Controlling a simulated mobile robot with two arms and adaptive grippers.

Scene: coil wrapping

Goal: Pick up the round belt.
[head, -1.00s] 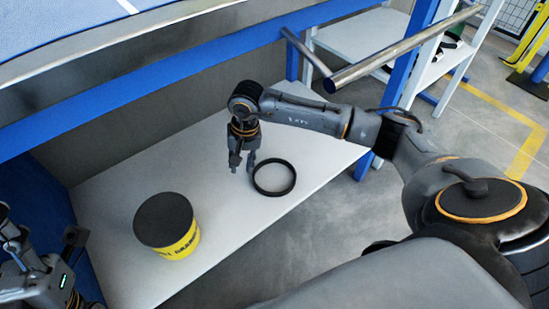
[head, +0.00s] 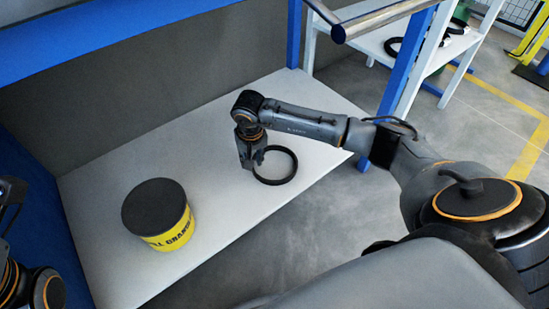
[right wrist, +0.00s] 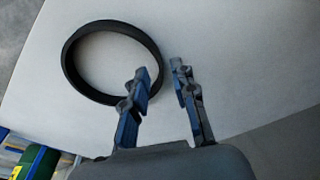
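The round belt is a black ring (head: 277,182) lying flat on the white shelf board (head: 215,225). In the right wrist view the belt (right wrist: 69,68) lies left of and partly behind the fingers. My right gripper (head: 252,166) points down at the belt's left side in the head view. It also shows in the right wrist view (right wrist: 163,72), open, with one finger over the ring's inside and the other outside its rim. Whether the fingers touch the belt or board cannot be told. Part of my left arm is at the head view's left edge; its fingers are not visible.
A yellow drum with a black top (head: 158,208) stands on the board, left of the belt. A blue post (head: 400,85) and a metal bar (head: 378,18) are behind and right. A white rack (head: 375,45) holds black items. Board between drum and belt is clear.

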